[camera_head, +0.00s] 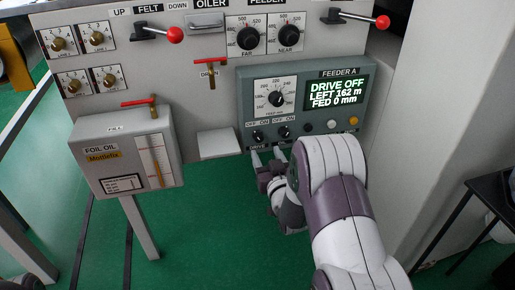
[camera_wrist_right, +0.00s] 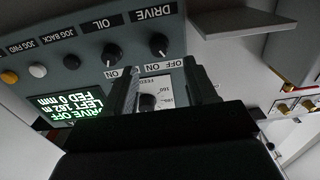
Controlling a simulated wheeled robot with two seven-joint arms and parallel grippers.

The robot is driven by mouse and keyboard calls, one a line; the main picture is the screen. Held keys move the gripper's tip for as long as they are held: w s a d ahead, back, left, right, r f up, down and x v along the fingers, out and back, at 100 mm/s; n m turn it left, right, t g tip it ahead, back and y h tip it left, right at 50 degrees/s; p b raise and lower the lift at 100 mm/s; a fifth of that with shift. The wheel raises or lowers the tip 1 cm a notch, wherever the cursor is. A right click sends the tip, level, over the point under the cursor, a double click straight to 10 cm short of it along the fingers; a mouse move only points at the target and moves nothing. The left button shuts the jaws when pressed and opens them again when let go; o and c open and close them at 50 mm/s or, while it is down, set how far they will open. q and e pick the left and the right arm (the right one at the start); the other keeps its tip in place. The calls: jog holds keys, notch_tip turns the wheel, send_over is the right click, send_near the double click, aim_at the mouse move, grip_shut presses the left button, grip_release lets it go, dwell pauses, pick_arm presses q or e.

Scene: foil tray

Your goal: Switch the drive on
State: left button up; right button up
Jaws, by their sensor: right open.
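The feeder box (camera_head: 246,95) is grey-green, and its screen (camera_head: 336,93) reads DRIVE OFF, LEFT 162 m, FED 0 mm. The black DRIVE knob (camera_head: 258,137) is at the box's lower left, with OFF and ON marked above it. The OIL knob (camera_head: 284,132) is just to its right. My right gripper (camera_head: 268,154) is open and empty just below these knobs. In the right wrist view, upside down, the DRIVE knob (camera_wrist_right: 158,44) shows beyond and between the fingertips of the right gripper (camera_wrist_right: 160,66), apart from them. My left gripper is not in view.
A dial (camera_head: 276,99) sits above the knobs. White (camera_head: 332,125) and amber (camera_head: 353,121) buttons are to the right. A grey shelf (camera_head: 219,143) juts out left of the box, near the gripper. The foil oil box (camera_head: 90,145) stands farther left. Red-handled levers (camera_head: 175,35) are above.

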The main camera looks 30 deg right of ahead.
aim_at(260, 140)
jog(key=b+x, duration=0.1)
jog(key=x, duration=0.4)
jog(key=shift+w+d+f, duration=0.1)
jog(key=shift+w+f, duration=0.1)
jog(key=shift+w, duration=0.05)
jog(key=shift+w+d+r, duration=0.15)
jog(key=shift+w, duration=0.35)
jog(key=c, duration=1.1)
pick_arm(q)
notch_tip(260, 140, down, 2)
pick_arm(e)
jog(key=shift+o, duration=0.2)
jog(key=shift+m, duration=0.3)
jog(key=m+p, duration=0.1)
jog(key=m, duration=0.4)
pick_arm(q)
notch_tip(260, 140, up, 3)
jog(key=shift+p, duration=0.85)
pick_arm(e)
jog(key=m, duration=0.6)
jog(key=shift+m, duration=0.3)
